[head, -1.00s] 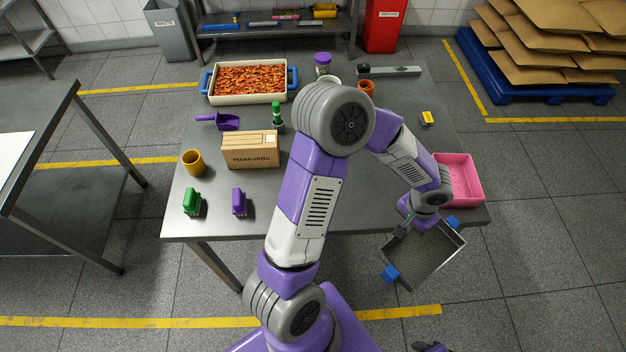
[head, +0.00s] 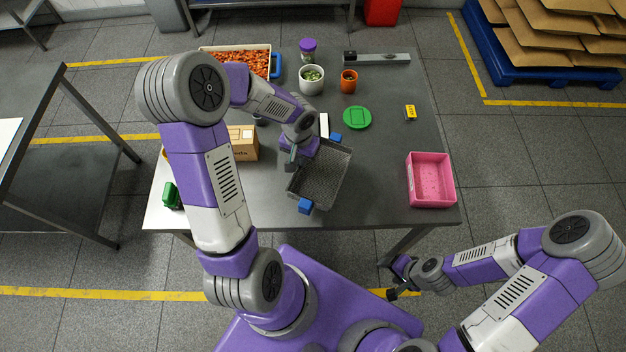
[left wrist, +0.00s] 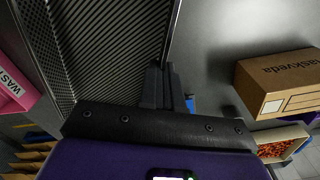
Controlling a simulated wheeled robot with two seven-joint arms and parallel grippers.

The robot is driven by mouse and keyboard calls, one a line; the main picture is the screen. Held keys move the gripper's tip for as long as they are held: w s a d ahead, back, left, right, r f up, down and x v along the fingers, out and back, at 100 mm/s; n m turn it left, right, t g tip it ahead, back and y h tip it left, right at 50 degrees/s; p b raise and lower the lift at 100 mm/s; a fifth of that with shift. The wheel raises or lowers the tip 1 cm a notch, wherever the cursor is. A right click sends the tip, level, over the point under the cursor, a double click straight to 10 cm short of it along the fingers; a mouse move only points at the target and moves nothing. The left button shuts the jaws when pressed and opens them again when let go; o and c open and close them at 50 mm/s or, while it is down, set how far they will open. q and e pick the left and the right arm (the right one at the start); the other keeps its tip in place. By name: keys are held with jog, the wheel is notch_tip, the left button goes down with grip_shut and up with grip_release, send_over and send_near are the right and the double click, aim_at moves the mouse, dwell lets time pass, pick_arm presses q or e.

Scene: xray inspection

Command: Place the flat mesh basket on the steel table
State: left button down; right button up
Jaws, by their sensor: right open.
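The flat mesh basket (head: 328,178) is a grey tray with a mesh floor and blue blocks at two ends. It is over the front middle of the steel table (head: 250,205); I cannot tell whether it touches the top. My left gripper (head: 293,156) is shut on the basket's left rim. In the left wrist view the fingers (left wrist: 160,88) pinch the rim, with the ribbed basket floor (left wrist: 95,50) to the left. My right gripper (head: 392,292) is open and empty, low in front of the table's right front edge.
A cardboard box (head: 243,145) is left of the basket, partly behind my arm. A pink bin (head: 430,182) stands at the right. A green lid (head: 357,117), white bowl (head: 311,79) and orange cup (head: 349,81) are behind. The table between basket and bin is clear.

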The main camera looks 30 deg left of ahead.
pick_arm(q)
jog(key=f, duration=0.1)
jog(key=a+f, duration=0.1)
jog(key=f, duration=0.2)
jog(key=shift+s+a+f+b, duration=0.3)
jog(key=shift+a, duration=0.05)
notch_tip(320, 180, down, 4)
jog(key=shift+r+b, duration=0.1)
jog(key=shift+b, duration=0.25)
jog(key=shift+f, duration=0.4)
pick_arm(e)
jog(key=shift+w+f, duration=0.1)
jog(key=shift+f, duration=0.25)
pick_arm(q)
jog(key=shift+f+b, duration=0.2)
jog(key=shift+b, duration=0.1)
jog(key=c, duration=1.3)
grip_release()
jog(key=shift+r, duration=0.1)
jog(key=shift+c, duration=0.2)
pick_arm(e)
jog(key=shift+f, duration=0.15)
pick_arm(q)
jog(key=shift+r, duration=0.1)
